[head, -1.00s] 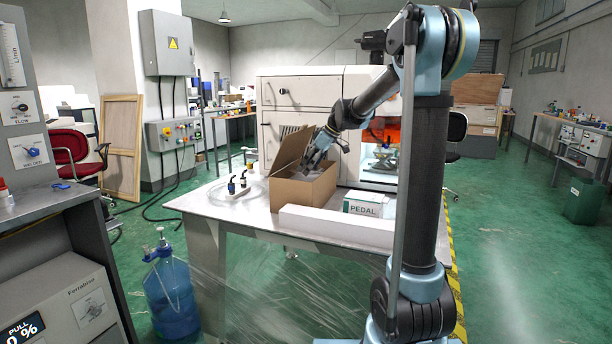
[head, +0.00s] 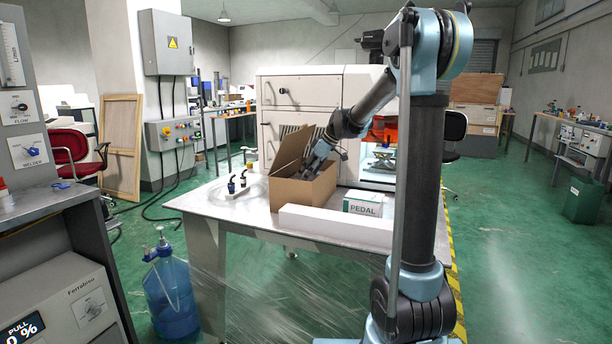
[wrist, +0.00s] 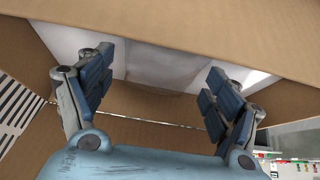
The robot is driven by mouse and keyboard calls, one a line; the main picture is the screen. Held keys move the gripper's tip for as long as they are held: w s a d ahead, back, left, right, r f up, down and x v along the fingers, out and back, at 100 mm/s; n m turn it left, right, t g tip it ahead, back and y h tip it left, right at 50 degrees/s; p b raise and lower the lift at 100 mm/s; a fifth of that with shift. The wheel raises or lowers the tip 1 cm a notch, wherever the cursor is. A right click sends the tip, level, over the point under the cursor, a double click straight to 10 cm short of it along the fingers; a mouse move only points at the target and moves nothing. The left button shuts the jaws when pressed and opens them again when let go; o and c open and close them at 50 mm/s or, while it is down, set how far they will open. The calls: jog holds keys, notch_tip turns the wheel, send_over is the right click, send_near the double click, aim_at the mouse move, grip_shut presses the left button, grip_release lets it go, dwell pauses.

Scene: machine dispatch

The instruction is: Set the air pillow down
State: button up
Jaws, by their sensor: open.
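An open cardboard box (head: 300,194) stands on the table with its flaps up. My gripper (head: 316,168) reaches down into it, and the box wall hides the fingertips in the head view. In the wrist view my gripper (wrist: 163,75) has its two fingers spread wide apart inside the box. A pale, whitish, soft-looking surface (wrist: 168,66), which looks like the air pillow, lies beyond and between the fingers. I cannot tell whether either finger touches it. A cardboard flap or wall (wrist: 190,22) covers the upper part of the wrist view.
A white and green PEDAL box (head: 363,205) and a long white block (head: 336,226) sit on the table (head: 240,221) at its front and right. Small dark-blue-topped fittings (head: 238,183) stand left of the cardboard box. A large white machine (head: 300,95) stands behind.

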jog(key=shift+r, duration=0.1)
jog(key=v, duration=1.2)
